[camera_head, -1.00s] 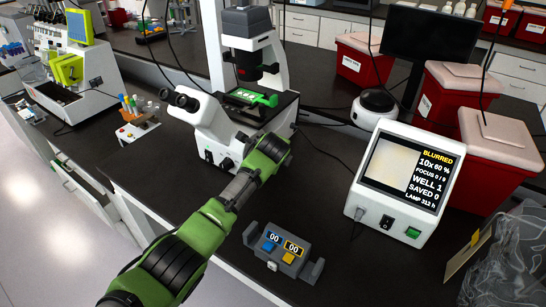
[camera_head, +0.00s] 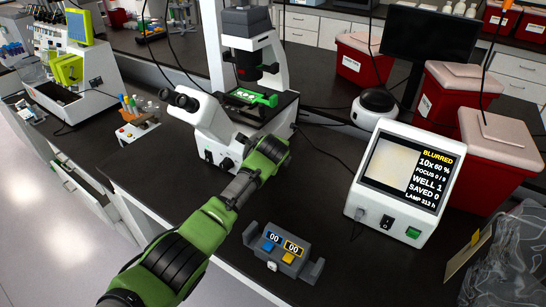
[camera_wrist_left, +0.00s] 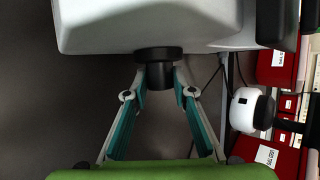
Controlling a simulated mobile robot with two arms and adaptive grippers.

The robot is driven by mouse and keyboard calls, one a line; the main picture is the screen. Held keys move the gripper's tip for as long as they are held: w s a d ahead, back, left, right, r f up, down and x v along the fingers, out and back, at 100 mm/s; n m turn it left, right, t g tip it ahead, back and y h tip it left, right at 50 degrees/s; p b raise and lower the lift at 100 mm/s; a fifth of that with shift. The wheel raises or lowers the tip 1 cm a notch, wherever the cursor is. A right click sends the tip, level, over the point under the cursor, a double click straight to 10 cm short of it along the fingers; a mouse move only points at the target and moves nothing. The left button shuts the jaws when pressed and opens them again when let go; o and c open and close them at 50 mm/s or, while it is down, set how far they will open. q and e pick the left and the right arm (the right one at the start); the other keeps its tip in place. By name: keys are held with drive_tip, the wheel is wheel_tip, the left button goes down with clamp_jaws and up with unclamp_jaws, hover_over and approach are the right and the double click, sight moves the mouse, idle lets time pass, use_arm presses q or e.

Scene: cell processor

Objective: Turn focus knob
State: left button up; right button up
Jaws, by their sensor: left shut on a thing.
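The white microscope (camera_head: 205,121) stands on the black bench, with a green well plate (camera_head: 251,97) on its stage. My left arm reaches to the microscope's near right side. In the left wrist view the black focus knob (camera_wrist_left: 158,54) sticks out of the white body, and my left gripper (camera_wrist_left: 160,79) is shut on it, one finger on each side. In the head view my own arm hides the fingertips and this knob. The display box (camera_head: 401,183) reads BLURRED, 10x 60 %, FOCUS 0 / 9, WELL 1, SAVED 0. My right gripper is not in view.
A grey counter box (camera_head: 283,252) with blue and yellow buttons sits at the bench front. A tube rack (camera_head: 137,129) stands left of the microscope. Red bins (camera_head: 488,158), a dark monitor (camera_head: 430,42) and a clear bag (camera_head: 505,262) are to the right.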

use_arm(q)
drive_tip(key=shift+s+a+f+t+h, duration=0.1)
drive_tip(key=shift+f+t+h, duration=0.15)
drive_tip(key=shift+t, duration=0.25)
drive_tip(key=shift+f+n+t+h+b, duration=0.25)
drive_tip(key=shift+n+t+h+b, duration=0.15)
drive_tip(key=shift+t, duration=0.2)
drive_tip(key=t+h+b, duration=0.1)
drive_tip(key=t+b, duration=0.1)
drive_tip(key=b, duration=0.3)
drive_tip(key=shift+s+f+n, duration=0.1)
drive_tip(key=shift+f+n, duration=0.1)
drive_tip(key=shift+n, duration=0.1)
drive_tip(key=shift+a+t+h+b, duration=0.1)
drive_tip(key=shift+t+h+b, duration=0.15)
drive_tip(key=shift+t+b, duration=0.45)
drive_tip(key=shift+r+b, duration=0.2)
drive_tip(key=shift+b, duration=0.35)
drive_tip(key=o, duration=1.1)
